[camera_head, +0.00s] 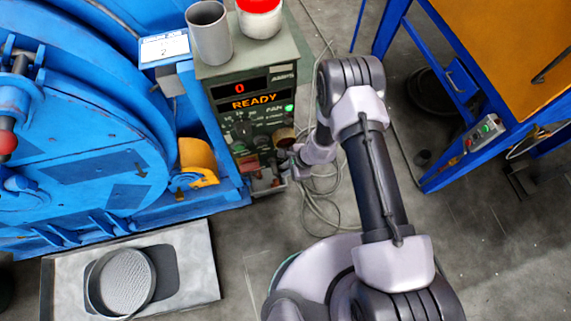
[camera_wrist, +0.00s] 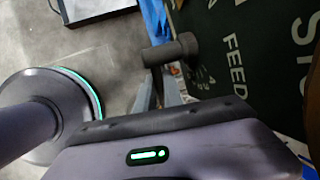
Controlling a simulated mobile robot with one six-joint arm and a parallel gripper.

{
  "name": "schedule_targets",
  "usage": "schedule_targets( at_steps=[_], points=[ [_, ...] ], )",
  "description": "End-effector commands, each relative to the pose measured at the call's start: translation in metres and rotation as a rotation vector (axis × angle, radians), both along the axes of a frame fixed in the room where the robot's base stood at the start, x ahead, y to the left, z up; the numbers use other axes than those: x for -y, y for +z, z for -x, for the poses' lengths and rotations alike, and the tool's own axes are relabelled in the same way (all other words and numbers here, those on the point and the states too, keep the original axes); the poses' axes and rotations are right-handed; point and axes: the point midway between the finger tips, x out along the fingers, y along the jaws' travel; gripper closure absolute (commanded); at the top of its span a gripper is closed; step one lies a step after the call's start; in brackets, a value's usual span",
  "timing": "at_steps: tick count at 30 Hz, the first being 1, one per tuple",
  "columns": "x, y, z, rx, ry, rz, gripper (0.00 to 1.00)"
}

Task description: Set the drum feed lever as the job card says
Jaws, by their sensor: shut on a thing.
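The grey-green control box (camera_head: 218,74) stands right of the blue drum machine, showing a red 0 and an amber READY. The job card (camera_head: 164,48) is a white sheet on the blue stand; a 2 shows on it, and the rest is too small to read. My gripper (camera_head: 280,168) is low at the box's front. In the wrist view, a dark feed lever (camera_wrist: 172,52) sticks out beside the FEED lettering. My gripper is shut on it, with its fingers (camera_wrist: 165,86) at the lever. The lever's exact setting and scale are partly hidden.
The blue drum machine (camera_head: 75,150) fills the left. A grey cup (camera_head: 209,32) and a red-lidded white tub (camera_head: 259,15) stand on the box. A round sieve (camera_head: 122,281) lies on a plate. Cables cross the floor. A blue-framed bench (camera_head: 500,50) is at right.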

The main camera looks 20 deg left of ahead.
Motion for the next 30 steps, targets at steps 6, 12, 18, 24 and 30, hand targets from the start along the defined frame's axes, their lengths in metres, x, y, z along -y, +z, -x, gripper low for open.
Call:
schedule_targets(
  at_steps=[6, 12, 18, 24, 30],
  points=[
    [-0.001, 0.001, -0.001, 0.010, -0.002, 0.012, 1.00],
    [-0.001, 0.001, -0.001, 0.010, -0.003, 0.012, 0.75],
    [0.000, 0.001, -0.001, 0.008, -0.002, 0.013, 0.67],
    [0.001, 0.005, -0.001, 0.008, -0.003, 0.013, 0.67],
    [0.016, 0.042, -0.001, 0.008, -0.003, 0.012, 0.67]
  ],
)
